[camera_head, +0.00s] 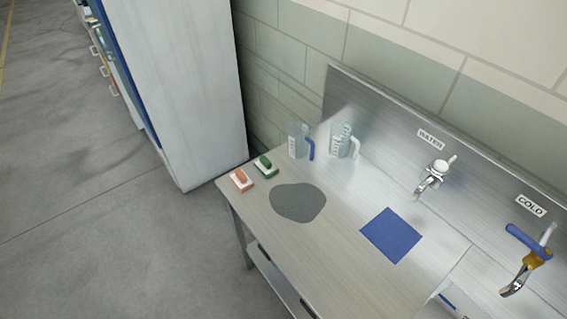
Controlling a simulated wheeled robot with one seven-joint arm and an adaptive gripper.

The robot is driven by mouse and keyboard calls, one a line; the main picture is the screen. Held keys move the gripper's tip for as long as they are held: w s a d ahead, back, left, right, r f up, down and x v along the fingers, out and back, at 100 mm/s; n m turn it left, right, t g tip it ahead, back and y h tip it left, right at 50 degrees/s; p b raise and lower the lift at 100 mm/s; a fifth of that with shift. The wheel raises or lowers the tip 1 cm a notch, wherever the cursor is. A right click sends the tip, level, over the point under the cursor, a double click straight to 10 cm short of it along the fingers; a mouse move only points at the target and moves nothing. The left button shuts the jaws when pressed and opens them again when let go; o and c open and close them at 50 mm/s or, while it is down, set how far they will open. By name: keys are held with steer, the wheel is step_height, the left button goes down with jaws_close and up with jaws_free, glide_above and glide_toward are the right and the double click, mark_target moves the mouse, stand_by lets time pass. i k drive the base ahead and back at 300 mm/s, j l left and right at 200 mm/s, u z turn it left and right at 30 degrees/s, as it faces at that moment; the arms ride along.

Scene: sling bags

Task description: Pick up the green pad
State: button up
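A small green pad-like item (264,163) with a pale base lies at the far left corner of the steel counter (330,270). A similar red-orange item (241,177) with a pale base lies just left and in front of it, close to the counter's left edge. My gripper is not in view, and nothing touches the green item. Its fine shape is too small to tell.
A dark grey rounded patch (298,202) and a blue square cloth (391,235) lie on the counter. Two clear jugs (299,141) (343,141) stand behind. Taps (434,176) (527,262) project at right. A tall pale cabinet (185,90) stands at left; floor beside is open.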

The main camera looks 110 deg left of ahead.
mark_target(266, 168)
steer(key=u, duration=3.7)
